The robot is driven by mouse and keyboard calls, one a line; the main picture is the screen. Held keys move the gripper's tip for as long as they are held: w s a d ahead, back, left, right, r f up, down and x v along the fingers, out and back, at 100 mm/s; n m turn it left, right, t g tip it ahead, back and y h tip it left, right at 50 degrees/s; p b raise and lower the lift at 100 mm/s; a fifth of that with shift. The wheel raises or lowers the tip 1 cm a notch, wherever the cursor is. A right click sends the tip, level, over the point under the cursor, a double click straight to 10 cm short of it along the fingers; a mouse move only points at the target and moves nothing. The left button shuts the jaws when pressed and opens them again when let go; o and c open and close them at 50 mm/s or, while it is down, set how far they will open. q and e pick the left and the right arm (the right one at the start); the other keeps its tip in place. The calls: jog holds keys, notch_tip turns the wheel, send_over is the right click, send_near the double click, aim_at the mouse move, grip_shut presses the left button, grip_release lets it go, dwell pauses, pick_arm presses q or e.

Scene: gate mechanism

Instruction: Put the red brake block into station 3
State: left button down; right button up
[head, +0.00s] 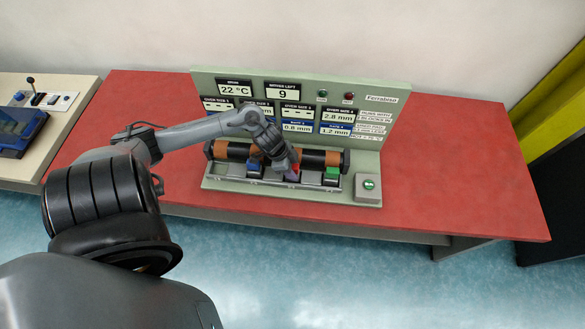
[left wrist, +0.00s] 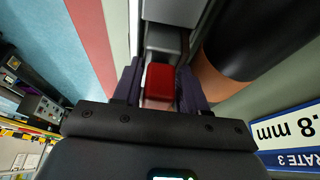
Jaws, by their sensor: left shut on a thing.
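The red brake block (left wrist: 160,82) sits between the fingers of my left gripper (left wrist: 160,90) in the left wrist view, and the gripper is shut on it. In the head view my left gripper (head: 292,174) is low at the front of the gate machine (head: 212,184), between the blue block (head: 254,166) and the green block (head: 332,175). A grey slot part (left wrist: 163,42) lies just beyond the red block in the left wrist view. I cannot tell whether the block rests in the slot. My right gripper is out of view.
A dark roller with brown bands (head: 237,151) runs close behind the blocks. The display panel (head: 400,88) stands behind it. A grey box with a green button (head: 369,186) is at the right end. The red table (head: 450,160) is clear to the right.

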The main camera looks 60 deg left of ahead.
pick_arm(q)
jog(key=c, duration=0.9)
grip_release()
jog(key=p+v, duration=0.3)
jog(key=v, duration=0.8)
jog(key=d+f+n+t+y, duration=0.1)
jog(key=d+t+y, duration=0.2)
jog(key=d, duration=1)
jog(key=s+d+r+n+g, duration=0.1)
jog(key=s+d, duration=0.1)
jog(key=d, duration=0.1)
jog(key=s+d+r+n+g, duration=0.1)
jog(key=d+r, duration=0.1)
jog(key=d, duration=0.2)
jog(key=s+d+r+n+g, duration=0.1)
jog(key=s+d, duration=0.1)
jog(key=d, duration=0.1)
jog(key=shift+s+d+r+n+h, duration=0.25)
jog(key=shift+s+n+h, duration=0.1)
jog(key=shift+n+h, duration=0.05)
